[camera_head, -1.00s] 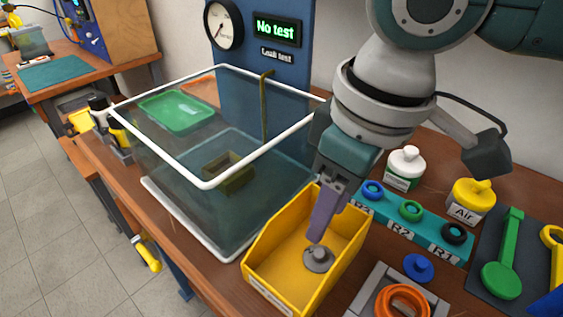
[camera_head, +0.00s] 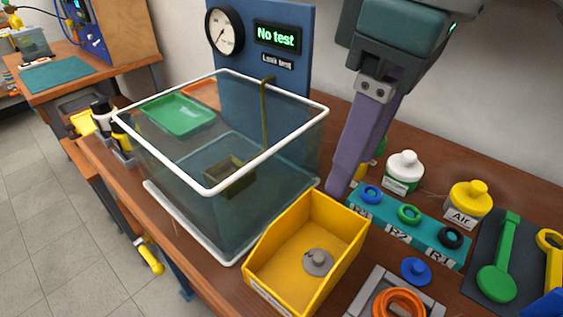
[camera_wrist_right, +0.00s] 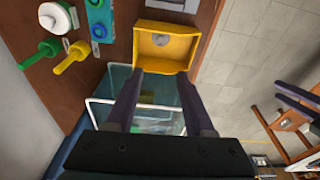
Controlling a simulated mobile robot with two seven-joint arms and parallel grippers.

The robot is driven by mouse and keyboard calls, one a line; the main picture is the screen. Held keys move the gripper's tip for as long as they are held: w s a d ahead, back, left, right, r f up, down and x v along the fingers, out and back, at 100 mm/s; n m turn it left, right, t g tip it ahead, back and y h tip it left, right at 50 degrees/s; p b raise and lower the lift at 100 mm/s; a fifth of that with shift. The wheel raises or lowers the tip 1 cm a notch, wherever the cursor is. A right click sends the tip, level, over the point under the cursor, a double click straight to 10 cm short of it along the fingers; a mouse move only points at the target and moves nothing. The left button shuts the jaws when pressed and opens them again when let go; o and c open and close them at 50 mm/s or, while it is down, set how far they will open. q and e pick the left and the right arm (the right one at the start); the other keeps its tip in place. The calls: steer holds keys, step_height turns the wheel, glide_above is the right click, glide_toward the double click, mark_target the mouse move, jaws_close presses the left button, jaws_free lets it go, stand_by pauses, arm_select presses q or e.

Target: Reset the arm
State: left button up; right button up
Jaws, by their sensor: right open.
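My right gripper (camera_head: 338,188) hangs from above, behind the yellow bin (camera_head: 262,250), its purple finger pointing down. In the right wrist view my right gripper (camera_wrist_right: 157,74) is open, with two purple fingers apart and nothing between them. The yellow bin shows beyond the fingertips (camera_wrist_right: 188,48). A grey round part with a knob (camera_head: 317,262) lies on the bin floor; it also shows in the right wrist view (camera_wrist_right: 160,40). Dark purple bars at the right edge of the right wrist view look like my left gripper (camera_wrist_right: 298,104); its state is unclear.
A glass tank (camera_head: 210,188) with a white rim stands left of the bin. The blue panel (camera_head: 283,90) behind it carries a gauge (camera_head: 224,31) and a "No test" display (camera_head: 277,36). A teal ring holder (camera_head: 385,225), bottles (camera_head: 403,172) and tools (camera_head: 500,270) stand at right.

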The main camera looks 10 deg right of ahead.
stand_by(0.3)
steer(key=s+a+f+t+y+p, duration=0.1)
steer(key=s+a+f+y+p, duration=0.15)
steer(key=s+a, duration=0.35)
steer(key=s+d+f+m+t+h+p, duration=0.1)
steer(key=s+d+f+m+h+p, duration=0.2)
steer(key=s+d+m, duration=0.55)
steer(key=d+r+n+p, duration=0.1)
steer(key=d+r+p, duration=0.1)
steer(key=r+p, duration=1.7)
steer(key=d+r+n+p, duration=0.1)
steer(key=d+r+p, duration=0.1)
steer(key=r+p, duration=1.6)
steer(key=shift+s+d+r+p, duration=0.25)
steer(key=shift+r+p, duration=0.1)
steer(key=shift+r, duration=0.3)
steer(key=shift+h, duration=0.25)
